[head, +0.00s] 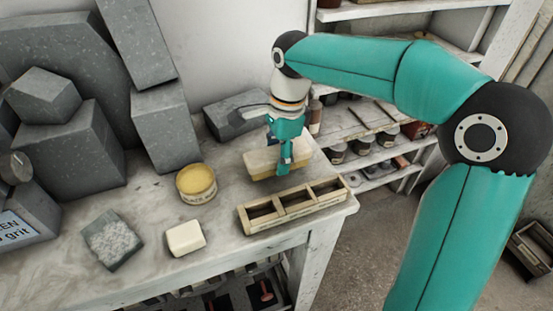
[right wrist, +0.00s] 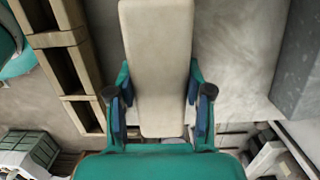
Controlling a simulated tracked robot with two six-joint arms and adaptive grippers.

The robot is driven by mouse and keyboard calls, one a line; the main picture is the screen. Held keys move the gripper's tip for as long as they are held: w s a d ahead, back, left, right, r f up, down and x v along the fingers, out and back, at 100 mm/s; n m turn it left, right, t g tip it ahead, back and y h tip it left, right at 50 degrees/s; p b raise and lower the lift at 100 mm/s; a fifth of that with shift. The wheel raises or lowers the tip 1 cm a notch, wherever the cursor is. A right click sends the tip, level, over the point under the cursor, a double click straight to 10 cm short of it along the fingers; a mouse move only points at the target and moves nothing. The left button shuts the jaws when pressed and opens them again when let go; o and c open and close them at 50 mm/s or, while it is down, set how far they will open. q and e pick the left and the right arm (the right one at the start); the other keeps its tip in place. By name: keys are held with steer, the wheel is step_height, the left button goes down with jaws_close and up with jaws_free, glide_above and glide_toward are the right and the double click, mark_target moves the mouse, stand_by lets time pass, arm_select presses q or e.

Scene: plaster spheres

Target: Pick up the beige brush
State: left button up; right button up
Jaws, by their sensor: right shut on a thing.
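The beige brush (head: 258,160) is a pale, long block near the right end of the bench, behind the wooden tray. In the right wrist view the brush (right wrist: 156,50) runs lengthwise between the two fingers of my right gripper (right wrist: 158,105), one against each long side. Its underside is hidden, and I cannot tell whether it touches the bench top. My left gripper is not in view.
A wooden tray with compartments (head: 293,212) lies just in front of the brush. A yellow-topped tin (head: 196,186), a white block (head: 186,238) and a grey rough block (head: 112,240) stand to the left. Grey stone blocks (head: 70,150) fill the back. Shelves (head: 375,140) stand behind right.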

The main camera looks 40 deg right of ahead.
mark_target(278, 151)
step_height(278, 151, up, 19)
steer(key=p, duration=0.3)
steer(key=shift+f, duration=0.2)
steer(key=o, duration=0.6)
steer(key=c, duration=0.4)
